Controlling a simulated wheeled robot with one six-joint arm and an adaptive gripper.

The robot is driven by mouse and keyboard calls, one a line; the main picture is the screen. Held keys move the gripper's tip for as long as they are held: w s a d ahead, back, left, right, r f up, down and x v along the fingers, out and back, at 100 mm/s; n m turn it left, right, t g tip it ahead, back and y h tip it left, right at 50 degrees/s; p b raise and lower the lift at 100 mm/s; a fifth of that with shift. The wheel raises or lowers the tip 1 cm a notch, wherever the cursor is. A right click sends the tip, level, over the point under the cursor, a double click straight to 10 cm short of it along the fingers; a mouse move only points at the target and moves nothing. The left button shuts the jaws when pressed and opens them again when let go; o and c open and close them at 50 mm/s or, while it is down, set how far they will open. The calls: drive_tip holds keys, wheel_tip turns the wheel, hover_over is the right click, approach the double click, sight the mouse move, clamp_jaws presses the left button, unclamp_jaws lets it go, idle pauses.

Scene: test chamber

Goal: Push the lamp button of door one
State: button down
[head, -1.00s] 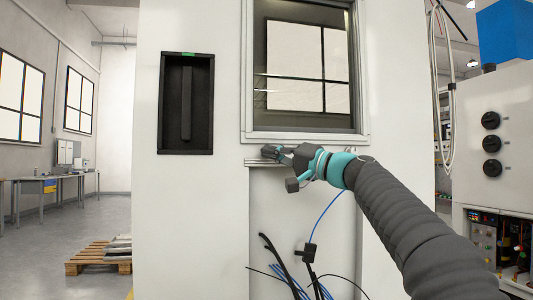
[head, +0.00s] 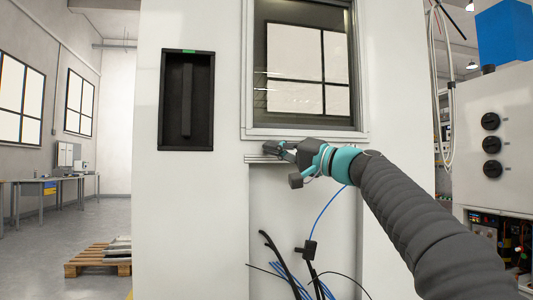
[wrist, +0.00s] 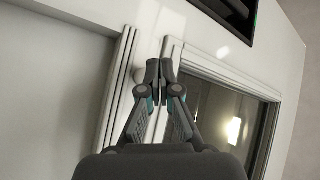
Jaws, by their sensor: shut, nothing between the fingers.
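My gripper (head: 272,149) is shut and empty, in front of the white wall between the window and the recessed panel below it. In the wrist view its fingertips (wrist: 159,68) are together over the strip of wall between two frames. A small pale rounded shape (wrist: 139,75) shows just left of the fingertips, partly hidden by the left finger. It may be the lamp button, but I cannot tell for sure. I cannot tell whether the fingers touch the wall. No lamp can be made out.
A framed window (head: 306,68) is above my gripper. A black recessed handle (head: 187,100) with a green strip is to its left. Loose cables (head: 290,270) hang in the recess below. A grey cabinet (head: 492,140) with black knobs stands at right. The floor at left holds a pallet (head: 98,262).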

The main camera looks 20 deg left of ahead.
drive_tip(key=shift+s+d+b, duration=0.45)
drive_tip(key=shift+s+b, duration=0.05)
drive_tip(key=shift+s, duration=0.2)
drive_tip(key=shift+s+d+b, duration=0.4)
drive_tip(key=shift+s+b, duration=0.05)
drive_tip(key=shift+s, duration=0.2)
drive_tip(key=shift+s+d+b, duration=0.45)
drive_tip(key=shift+s+b, duration=0.05)
drive_tip(key=shift+s, duration=0.2)
